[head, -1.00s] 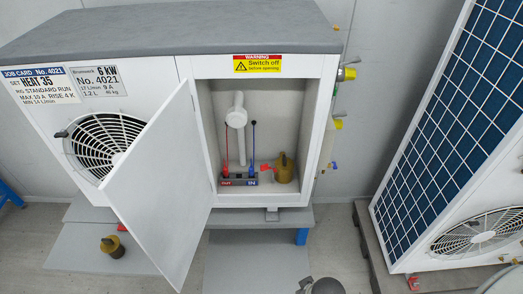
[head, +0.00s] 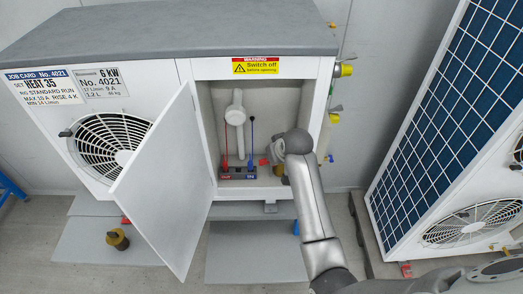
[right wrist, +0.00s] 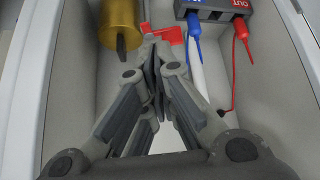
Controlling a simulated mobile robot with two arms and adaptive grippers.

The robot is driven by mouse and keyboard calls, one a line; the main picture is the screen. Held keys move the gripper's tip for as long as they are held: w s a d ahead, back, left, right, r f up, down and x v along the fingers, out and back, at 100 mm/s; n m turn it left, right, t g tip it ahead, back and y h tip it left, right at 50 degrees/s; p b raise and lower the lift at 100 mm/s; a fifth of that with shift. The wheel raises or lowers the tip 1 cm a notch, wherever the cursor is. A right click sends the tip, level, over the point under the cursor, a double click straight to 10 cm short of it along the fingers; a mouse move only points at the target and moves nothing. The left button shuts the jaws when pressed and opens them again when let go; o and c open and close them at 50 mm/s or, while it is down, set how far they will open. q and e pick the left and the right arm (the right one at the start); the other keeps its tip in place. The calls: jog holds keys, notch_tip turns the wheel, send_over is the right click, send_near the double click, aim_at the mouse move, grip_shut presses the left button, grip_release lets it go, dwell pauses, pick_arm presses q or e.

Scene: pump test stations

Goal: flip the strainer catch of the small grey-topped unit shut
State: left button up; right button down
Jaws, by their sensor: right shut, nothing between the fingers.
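The small grey-topped unit (head: 200,27) has its white front door (head: 165,175) swung open. In its right-hand compartment, a red catch lever (head: 264,162) sits low, beside a brass body that my right gripper (head: 274,153) mostly hides in the head view. In the right wrist view, the red catch (right wrist: 167,33) is just beyond the fingertips of my right gripper (right wrist: 155,62), with the brass body (right wrist: 118,22) to its left. The gripper is shut and empty. I cannot tell whether the fingertips touch the catch. My left gripper is out of view.
A white pipe (head: 236,117) stands in the compartment. A dark block (head: 238,173) with red and blue probes and thin leads is close to the catch. The compartment walls are tight around my gripper. A solar panel (head: 445,95) and another fan unit stand at right.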

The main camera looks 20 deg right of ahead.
jog(key=w+a+r, duration=0.1)
jog(key=w+r, duration=0.2)
jog(key=w, duration=0.2)
jog(key=shift+a+t, duration=0.3)
jog(key=shift+w, duration=0.15)
jog(key=x, duration=1)
jog(key=s+p, duration=0.3)
jog(key=s, duration=0.1)
jog(key=shift+s+r, duration=0.1)
jog(key=shift+d, duration=0.1)
